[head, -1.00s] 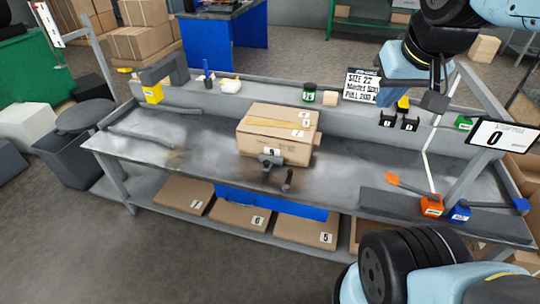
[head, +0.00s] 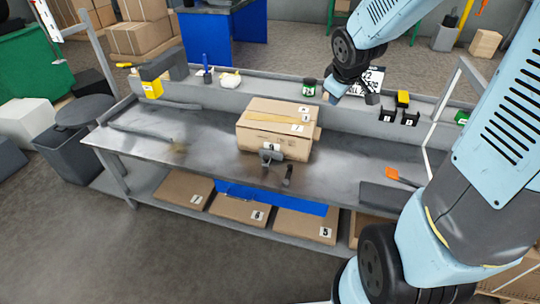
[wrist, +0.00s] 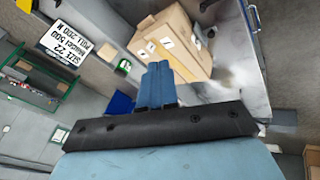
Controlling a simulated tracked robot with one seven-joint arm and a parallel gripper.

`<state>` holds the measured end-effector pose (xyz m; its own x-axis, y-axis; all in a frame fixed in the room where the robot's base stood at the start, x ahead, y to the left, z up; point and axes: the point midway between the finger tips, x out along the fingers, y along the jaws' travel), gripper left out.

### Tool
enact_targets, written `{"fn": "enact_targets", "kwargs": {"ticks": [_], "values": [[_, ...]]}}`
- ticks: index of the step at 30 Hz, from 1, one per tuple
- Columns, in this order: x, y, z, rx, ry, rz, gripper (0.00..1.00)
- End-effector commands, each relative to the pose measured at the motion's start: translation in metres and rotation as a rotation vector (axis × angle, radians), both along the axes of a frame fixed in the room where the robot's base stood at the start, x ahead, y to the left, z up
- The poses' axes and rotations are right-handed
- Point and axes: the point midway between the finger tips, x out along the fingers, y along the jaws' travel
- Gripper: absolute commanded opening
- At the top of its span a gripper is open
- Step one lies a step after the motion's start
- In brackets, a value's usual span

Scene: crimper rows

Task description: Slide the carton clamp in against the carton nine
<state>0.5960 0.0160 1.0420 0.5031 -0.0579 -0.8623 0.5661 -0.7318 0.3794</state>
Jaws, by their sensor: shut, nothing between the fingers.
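The brown taped carton (head: 262,128) stands on the middle of the grey workbench. It also shows in the wrist view (wrist: 172,32), beyond my fingers. The small dark carton clamp (head: 270,158) is at the carton's lower front side, with an upright handle (head: 288,174) just to its right. From here I cannot tell whether the clamp touches the carton. A white label sits just above the clamp. My gripper (head: 328,96) is shut and empty, above the back of the bench and right of the carton. Its blue fingers (wrist: 154,68) lie together in the wrist view.
A back ledge holds a dark green jar (head: 309,87), black boxes (head: 398,117) and a size sign (head: 370,80). A yellow-based dark device (head: 152,88) stands at the left. Flat cartons (head: 238,208) lie on the lower shelf. Bench left of the carton is mostly free.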

Motion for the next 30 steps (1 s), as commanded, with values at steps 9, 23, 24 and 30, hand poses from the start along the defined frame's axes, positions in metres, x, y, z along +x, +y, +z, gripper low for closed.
{"fn": "enact_targets", "kwargs": {"ticks": [9,23,24,30], "values": [[0.047,0.030,-0.087,-0.054,0.016,0.298,0.00],[0.066,0.091,-0.218,-0.009,-0.012,0.716,0.00],[0.065,0.096,-0.227,0.001,-0.016,0.745,0.00],[0.059,0.116,-0.259,0.038,-0.040,0.843,0.00]]}}
